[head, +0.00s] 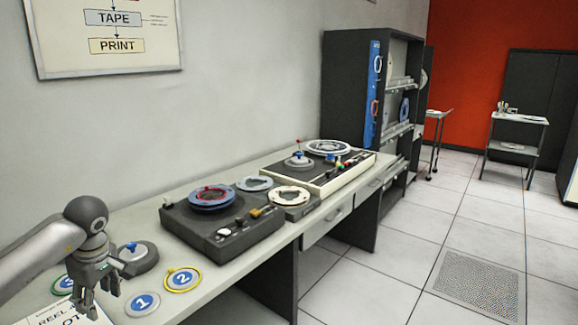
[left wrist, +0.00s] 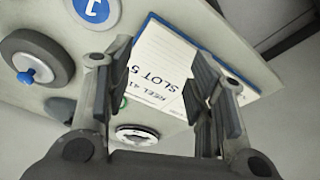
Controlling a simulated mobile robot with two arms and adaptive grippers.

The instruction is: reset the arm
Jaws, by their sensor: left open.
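My left gripper (head: 97,291) is in the lower left of the head view, with its arm coming in from the left. Its fingers point down over the near end of the desk. In the left wrist view the two fingers of the gripper (left wrist: 160,95) stand apart with nothing held between them. A printed card reading "REEL 41 SLOT 5" (left wrist: 160,62) lies on the desk beyond the fingers. The card also shows partly behind the gripper in the head view (head: 45,315). My right gripper is not in view.
Discs marked 1 (head: 142,304) and 2 (head: 183,279) and a grey round base with a blue knob (head: 137,258) lie near the gripper. A dark tape deck (head: 222,232) and a cream-edged deck (head: 325,175) stand farther along the desk. Open floor (head: 390,280) lies right.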

